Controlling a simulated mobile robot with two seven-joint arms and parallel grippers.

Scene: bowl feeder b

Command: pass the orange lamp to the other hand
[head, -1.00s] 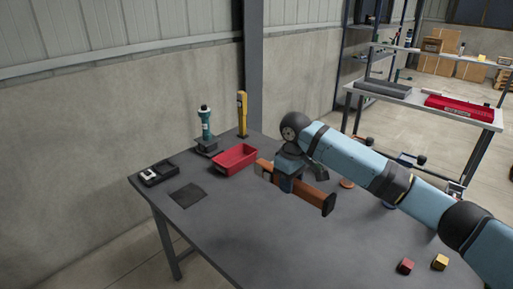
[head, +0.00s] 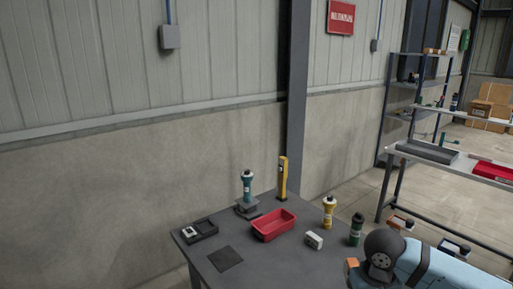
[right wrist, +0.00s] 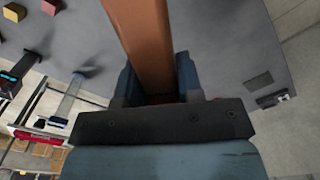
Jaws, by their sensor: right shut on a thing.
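The orange lamp (right wrist: 143,40) is a long orange bar. In the right wrist view it runs between the two dark blue fingers of my right gripper (right wrist: 158,85), which is shut on it. In the head view only a small orange end of the lamp (head: 352,263) shows at the bottom right, beside my right arm's dark joint. My left gripper is in neither view.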

